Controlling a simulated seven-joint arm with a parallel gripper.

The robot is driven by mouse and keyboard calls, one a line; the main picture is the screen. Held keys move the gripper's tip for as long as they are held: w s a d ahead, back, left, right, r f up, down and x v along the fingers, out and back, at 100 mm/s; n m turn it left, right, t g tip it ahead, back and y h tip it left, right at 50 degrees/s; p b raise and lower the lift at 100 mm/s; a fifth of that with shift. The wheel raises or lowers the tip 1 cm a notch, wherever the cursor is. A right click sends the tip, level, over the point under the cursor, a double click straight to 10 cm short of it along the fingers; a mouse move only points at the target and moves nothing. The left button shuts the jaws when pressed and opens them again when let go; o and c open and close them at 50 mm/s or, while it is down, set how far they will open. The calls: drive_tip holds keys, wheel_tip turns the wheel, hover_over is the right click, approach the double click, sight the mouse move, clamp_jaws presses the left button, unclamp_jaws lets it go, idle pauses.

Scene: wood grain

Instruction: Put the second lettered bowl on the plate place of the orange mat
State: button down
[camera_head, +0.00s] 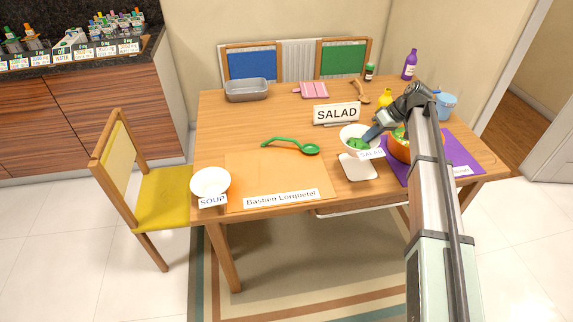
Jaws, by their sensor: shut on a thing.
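A white bowl lettered SALAD (347,134), with green leaves inside, is right of the orange mat. My gripper (371,134) is shut on its right rim. The bowl appears just behind a small white square (359,168); I cannot tell whether it is lifted. The orange mat (270,170) lies at the table's front, its middle bare, with a name card (281,198) along its front edge. A white bowl lettered SOUP (210,182) stands at the mat's left edge.
A green ladle (291,146) lies at the mat's back edge. An orange bowl (402,149) sits on a purple mat (460,152) at right, partly behind my arm. A grey tray (247,90) is far left.

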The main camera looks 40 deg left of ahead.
drive_tip(key=s+a+n+g+h, duration=0.1)
drive_tip(key=s+a+n, duration=0.1)
drive_tip(key=s+a, duration=0.75)
drive_tip(key=s+a+n+g, duration=0.1)
drive_tip(key=s+a, duration=0.6)
drive_tip(key=a, duration=0.5)
drive_tip(key=shift+w+a+f+m+t+y, duration=0.25)
drive_tip(key=shift+f+m, duration=0.4)
drive_tip(key=shift+f, duration=0.9)
drive_tip(key=shift+w+a+f+m+t+y, duration=0.1)
drive_tip(key=shift+w+a+f+m+t, duration=0.35)
drive_tip(key=shift+f, duration=1.15)
drive_tip(key=shift+w+a+f+m+t+y, duration=0.15)
drive_tip(key=shift+f+m+t, duration=0.25)
drive_tip(key=shift+f+m, duration=0.8)
drive_tip(key=shift+f+n, duration=0.4)
drive_tip(key=shift+f, duration=0.05)
drive_tip(key=c, duration=1.2)
unclamp_jaws()
drive_tip(key=v, duration=1.2)
drive_tip(key=shift+s+r, duration=0.1)
drive_tip(key=shift+d, duration=0.1)
